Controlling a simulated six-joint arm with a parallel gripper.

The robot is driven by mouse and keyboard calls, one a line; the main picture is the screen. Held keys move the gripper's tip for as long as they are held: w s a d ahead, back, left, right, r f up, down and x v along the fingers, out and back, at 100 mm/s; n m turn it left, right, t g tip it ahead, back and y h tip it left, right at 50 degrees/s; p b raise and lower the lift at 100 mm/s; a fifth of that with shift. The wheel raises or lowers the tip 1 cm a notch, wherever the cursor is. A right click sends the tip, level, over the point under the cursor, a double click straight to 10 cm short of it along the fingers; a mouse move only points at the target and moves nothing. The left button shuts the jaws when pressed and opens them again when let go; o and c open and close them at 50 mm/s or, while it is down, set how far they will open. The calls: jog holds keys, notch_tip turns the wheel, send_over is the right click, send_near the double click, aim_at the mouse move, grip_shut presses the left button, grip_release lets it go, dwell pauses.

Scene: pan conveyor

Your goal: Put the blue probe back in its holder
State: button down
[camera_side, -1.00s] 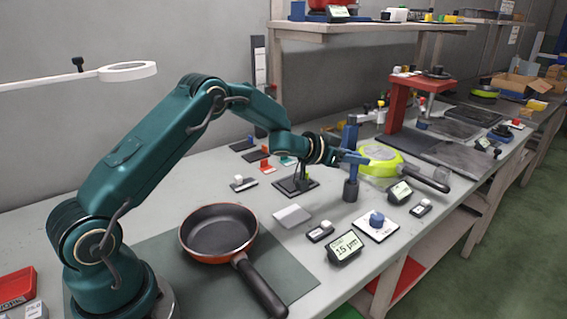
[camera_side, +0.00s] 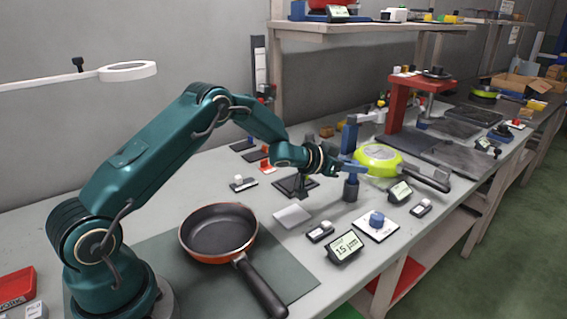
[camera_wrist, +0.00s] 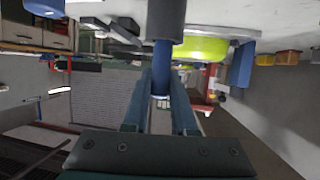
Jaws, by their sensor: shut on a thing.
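My gripper (camera_side: 352,168) is shut on the blue probe (camera_wrist: 162,70), with one finger on each side of it in the wrist view. The probe also shows as a short blue stub (camera_side: 351,181) below the fingers in the side view. Its lower end meets the dark grey cylindrical holder (camera_side: 350,192), which stands upright on the bench. The holder also shows in the wrist view (camera_wrist: 166,22), where the scene looks upside down and the probe lines up with it. How deep the probe sits is hidden by the holder's wall.
A lime-green pan (camera_side: 379,157) lies just behind and right of the holder. A blue stand (camera_side: 349,138) rises behind my gripper. A white pad with a blue knob (camera_side: 376,221) and small displays (camera_side: 345,246) sit in front. An orange pan (camera_side: 218,231) is at left.

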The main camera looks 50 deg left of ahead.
jog(key=shift+f, duration=0.85)
jog(key=c, duration=0.6)
grip_release()
jog(key=shift+c, duration=0.2)
jog(key=shift+s, duration=0.15)
jog(key=shift+v, duration=2.45)
jog(key=shift+r, duration=0.1)
